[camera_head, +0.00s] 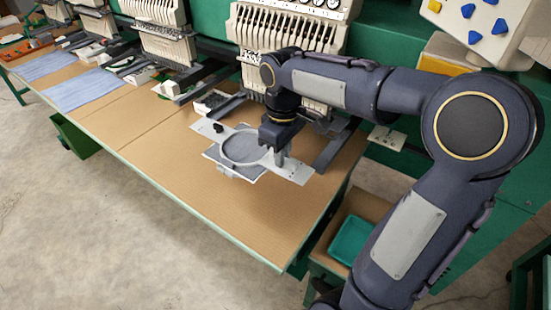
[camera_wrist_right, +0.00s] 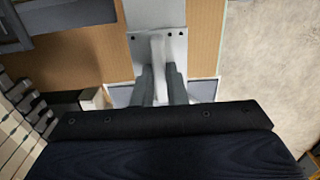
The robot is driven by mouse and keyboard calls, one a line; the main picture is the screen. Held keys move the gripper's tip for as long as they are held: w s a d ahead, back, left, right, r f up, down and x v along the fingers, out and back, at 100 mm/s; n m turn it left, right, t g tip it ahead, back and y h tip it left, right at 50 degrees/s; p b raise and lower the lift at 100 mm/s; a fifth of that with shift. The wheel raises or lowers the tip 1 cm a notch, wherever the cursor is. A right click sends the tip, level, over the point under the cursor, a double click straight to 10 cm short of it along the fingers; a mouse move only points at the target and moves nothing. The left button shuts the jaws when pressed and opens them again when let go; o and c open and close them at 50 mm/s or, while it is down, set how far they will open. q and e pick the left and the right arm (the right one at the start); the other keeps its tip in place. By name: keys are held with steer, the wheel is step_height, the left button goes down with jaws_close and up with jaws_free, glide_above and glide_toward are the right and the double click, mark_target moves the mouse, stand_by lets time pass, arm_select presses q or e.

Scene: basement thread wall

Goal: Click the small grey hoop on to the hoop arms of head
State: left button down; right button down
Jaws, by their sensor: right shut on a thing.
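The small grey hoop (camera_head: 243,148) is round, with grey cloth across it and a pale flat bracket on each side. It is above the brown table near the nearest embroidery head (camera_head: 285,45). My right gripper (camera_head: 278,156) is shut on the hoop at its right side. In the right wrist view the two dark fingers (camera_wrist_right: 160,85) close on a pale upright part of the hoop's bracket (camera_wrist_right: 158,45). A dark hoop arm (camera_head: 338,146) stretches out from the head at the right of the hoop. Whether the brackets touch the arms cannot be told. My left gripper is out of view.
The brown table (camera_head: 215,205) is clear in front of the hoop. More embroidery heads (camera_head: 165,40) stand at the left, with blue cloths (camera_head: 82,90) on the table. A teal tray (camera_head: 348,240) lies below the table's right end.

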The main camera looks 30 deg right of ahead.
steer(key=w+d+f, duration=0.1)
steer(key=w+d, duration=0.1)
steer(key=d, duration=0.5)
steer(key=shift+w+f, duration=0.2)
steer(key=shift+w, duration=0.2)
stand_by(0.6)
steer(key=c, duration=1.4)
jaws_free()
steer(key=shift+f, duration=0.1)
